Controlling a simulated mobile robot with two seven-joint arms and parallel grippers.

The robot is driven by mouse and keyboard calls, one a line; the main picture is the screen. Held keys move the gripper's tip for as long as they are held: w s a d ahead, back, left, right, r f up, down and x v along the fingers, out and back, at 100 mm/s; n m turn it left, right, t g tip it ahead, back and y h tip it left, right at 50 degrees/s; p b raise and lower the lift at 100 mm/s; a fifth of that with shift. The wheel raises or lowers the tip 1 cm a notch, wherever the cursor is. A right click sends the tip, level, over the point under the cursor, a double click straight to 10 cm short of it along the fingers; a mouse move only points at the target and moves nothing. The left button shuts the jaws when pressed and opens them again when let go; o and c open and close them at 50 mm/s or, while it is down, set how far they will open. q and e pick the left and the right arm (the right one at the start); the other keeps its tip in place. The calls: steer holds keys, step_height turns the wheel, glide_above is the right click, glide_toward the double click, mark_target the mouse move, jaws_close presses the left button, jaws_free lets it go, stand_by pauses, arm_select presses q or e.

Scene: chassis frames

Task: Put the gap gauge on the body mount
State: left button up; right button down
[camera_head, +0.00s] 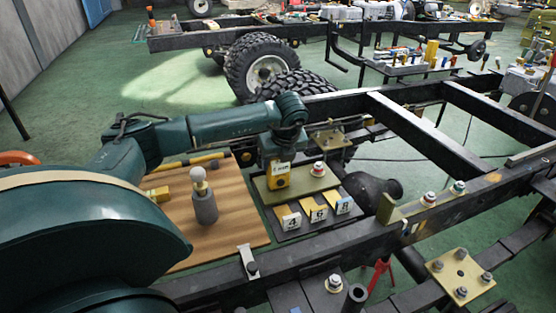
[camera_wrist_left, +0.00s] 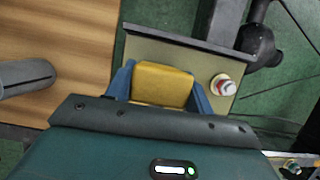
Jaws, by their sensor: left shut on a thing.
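My left gripper (camera_head: 279,180) comes in from the left and points down over an olive plate. Its blue fingers (camera_wrist_left: 163,88) are shut on a yellow block, which I take for the gap gauge (camera_wrist_left: 162,83); it also shows in the head view (camera_head: 278,184). The olive plate (camera_head: 326,184) lies beside the chassis rail and carries a red-and-white bolted mount (camera_head: 318,169), right of the gripper; this mount also shows in the wrist view (camera_wrist_left: 222,85). I cannot tell which mount is the body mount, nor whether the block touches the plate. My right gripper is not in view.
Yellow-and-white tags marked 4 (camera_head: 291,219), 6 (camera_head: 318,213) and 8 (camera_head: 343,206) sit in front of the plate. A wooden board (camera_head: 238,220) with a grey white-topped tool (camera_head: 203,196) lies left. The dark chassis rail (camera_head: 300,253) crosses in front.

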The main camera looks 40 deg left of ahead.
arm_select(q)
steer(key=shift+f, duration=0.1)
steer(key=o, duration=1)
steer(key=shift+o, duration=0.2)
